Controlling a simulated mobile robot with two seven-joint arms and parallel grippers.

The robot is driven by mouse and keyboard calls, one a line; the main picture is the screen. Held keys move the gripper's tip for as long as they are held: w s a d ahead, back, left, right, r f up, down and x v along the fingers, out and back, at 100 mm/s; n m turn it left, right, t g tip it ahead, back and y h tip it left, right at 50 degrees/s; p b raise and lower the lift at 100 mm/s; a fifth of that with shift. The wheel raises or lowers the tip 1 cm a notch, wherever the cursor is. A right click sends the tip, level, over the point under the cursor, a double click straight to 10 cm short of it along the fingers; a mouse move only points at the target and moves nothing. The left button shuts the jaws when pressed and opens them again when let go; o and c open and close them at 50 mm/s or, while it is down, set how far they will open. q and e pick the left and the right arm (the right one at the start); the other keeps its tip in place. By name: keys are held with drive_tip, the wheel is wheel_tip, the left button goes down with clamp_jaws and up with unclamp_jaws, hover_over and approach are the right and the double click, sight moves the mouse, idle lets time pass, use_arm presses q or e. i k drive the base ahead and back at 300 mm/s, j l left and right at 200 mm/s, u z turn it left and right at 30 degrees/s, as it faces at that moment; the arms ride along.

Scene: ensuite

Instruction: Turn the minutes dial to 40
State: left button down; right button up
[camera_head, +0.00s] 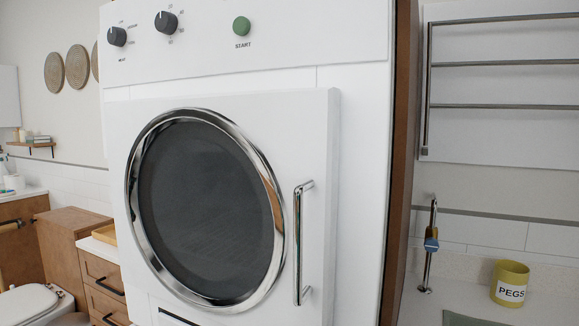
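The white dryer-like machine (225,85) fills the middle of the head view. Its top panel carries two dark dials. The right dial (166,22) has small numbers around it and is likely the minutes dial; its markings are too small to read surely. The left dial (117,36) has a word under it that looks like HEAT. A green START button (241,26) is to the right of both dials. Neither of my grippers shows in this view.
The round door (205,210) is closed, with a vertical chrome handle (303,243) at its right. A wooden side panel (399,160) borders the machine. A toilet (35,303) stands lower left.

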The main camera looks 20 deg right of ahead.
sight(165, 23)
drive_tip(key=i+j+z, duration=0.15)
drive_tip(key=j+z, duration=0.8)
